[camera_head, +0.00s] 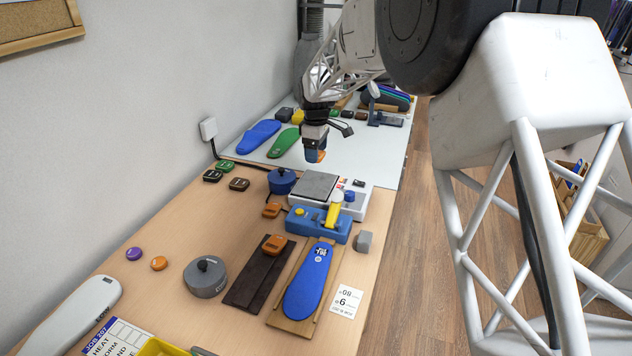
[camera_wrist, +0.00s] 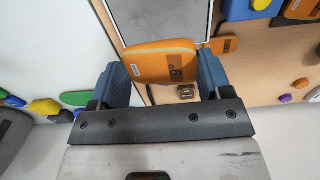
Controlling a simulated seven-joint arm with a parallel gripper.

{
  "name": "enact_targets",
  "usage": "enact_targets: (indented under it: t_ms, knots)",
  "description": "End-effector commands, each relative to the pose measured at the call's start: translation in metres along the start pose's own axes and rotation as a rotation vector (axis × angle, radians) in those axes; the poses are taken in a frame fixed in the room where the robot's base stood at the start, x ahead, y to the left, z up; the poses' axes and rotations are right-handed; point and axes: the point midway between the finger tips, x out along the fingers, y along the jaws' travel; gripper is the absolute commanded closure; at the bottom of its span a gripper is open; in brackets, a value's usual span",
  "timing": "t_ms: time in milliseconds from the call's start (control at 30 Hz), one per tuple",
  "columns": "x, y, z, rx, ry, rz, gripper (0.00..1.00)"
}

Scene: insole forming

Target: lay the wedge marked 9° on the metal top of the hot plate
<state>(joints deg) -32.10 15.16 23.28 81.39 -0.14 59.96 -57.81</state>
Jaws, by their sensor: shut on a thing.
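The orange wedge marked 9° (camera_wrist: 160,62) is held between the two blue finger pads of my gripper (camera_wrist: 163,74), and its mark faces the wrist camera. In the head view my gripper (camera_head: 314,150) hangs above the far side of the hot plate, with a bit of the orange wedge (camera_head: 321,157) showing beside the fingers. The hot plate (camera_head: 353,203) is a white unit with a square grey metal top (camera_head: 316,186), which looks bare. The metal top also shows at the upper edge of the wrist view (camera_wrist: 165,18), beyond the wedge.
A blue fixture with a yellow lever (camera_head: 318,223) stands just in front of the hot plate, and a dark blue pot (camera_head: 282,181) on its left. Orange wedges (camera_head: 271,210) (camera_head: 274,245) lie nearer. A blue insole (camera_head: 308,285) lies on a wooden board. Several small dark blocks sit left.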

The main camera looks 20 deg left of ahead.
Motion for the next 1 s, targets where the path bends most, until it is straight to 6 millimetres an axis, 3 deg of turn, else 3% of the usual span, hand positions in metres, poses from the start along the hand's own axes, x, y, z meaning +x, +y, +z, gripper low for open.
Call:
enact_targets:
  t_ms: [367,800,1000]
  knots:
    - [0.043,-0.001,0.0,0.0,-0.001,-0.002,0.49]
    - [0.048,-0.001,0.0,0.0,-0.001,-0.001,0.49]
    - [0.064,-0.001,0.0,0.0,-0.001,-0.001,0.49]
